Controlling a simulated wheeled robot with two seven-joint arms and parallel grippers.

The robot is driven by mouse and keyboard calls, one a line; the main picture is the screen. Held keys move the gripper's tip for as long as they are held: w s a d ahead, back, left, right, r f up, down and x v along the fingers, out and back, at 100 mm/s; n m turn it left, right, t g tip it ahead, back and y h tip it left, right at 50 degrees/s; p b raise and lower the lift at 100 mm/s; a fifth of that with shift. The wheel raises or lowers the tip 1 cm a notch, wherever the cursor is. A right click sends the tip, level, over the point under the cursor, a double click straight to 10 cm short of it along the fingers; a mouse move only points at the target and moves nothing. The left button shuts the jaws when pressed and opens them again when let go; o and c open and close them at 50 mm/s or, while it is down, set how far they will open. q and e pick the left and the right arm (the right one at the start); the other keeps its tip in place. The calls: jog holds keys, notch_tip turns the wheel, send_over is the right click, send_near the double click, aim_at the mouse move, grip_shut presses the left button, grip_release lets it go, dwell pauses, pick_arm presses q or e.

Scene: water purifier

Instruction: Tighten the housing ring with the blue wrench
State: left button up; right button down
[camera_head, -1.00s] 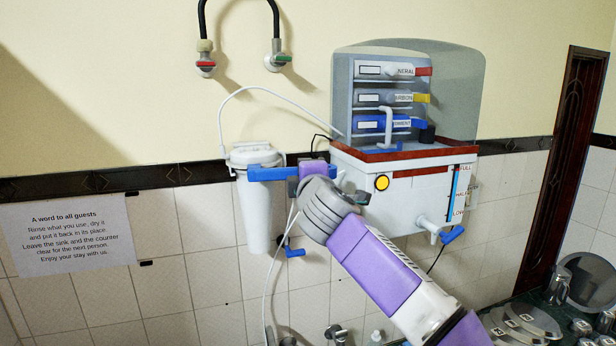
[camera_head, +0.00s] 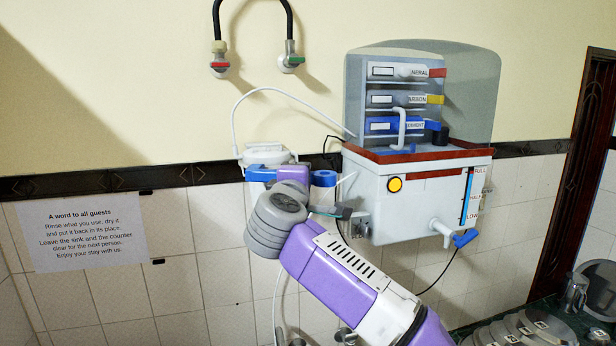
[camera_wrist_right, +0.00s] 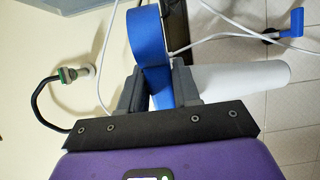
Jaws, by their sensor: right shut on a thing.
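The blue wrench (camera_head: 265,174) lies across the upper part of the white filter housing (camera_head: 266,155), just under its cap, in the head view. My right gripper (camera_wrist_right: 158,90) is shut on the wrench's handle (camera_wrist_right: 155,55). My right wrist hides most of the housing's body there. The white housing body (camera_wrist_right: 245,77) shows beyond the jaws in the wrist view. The housing ring and how the wrench's jaw sits on it are hidden. My left gripper is out of view.
The white purifier tank (camera_head: 410,200) with labelled cartridges (camera_head: 400,98) hangs close right of the housing. A thin white hose (camera_head: 290,97) arches above. Two wall taps (camera_head: 218,62) hang higher up. Metal dishes (camera_head: 535,325) stand at lower right.

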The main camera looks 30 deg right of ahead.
jog(key=shift+a, duration=0.4)
jog(key=b+v, duration=0.5)
jog(key=v, duration=0.3)
jog(key=shift+s, duration=0.5)
dwell(1.2)
dwell(0.4)
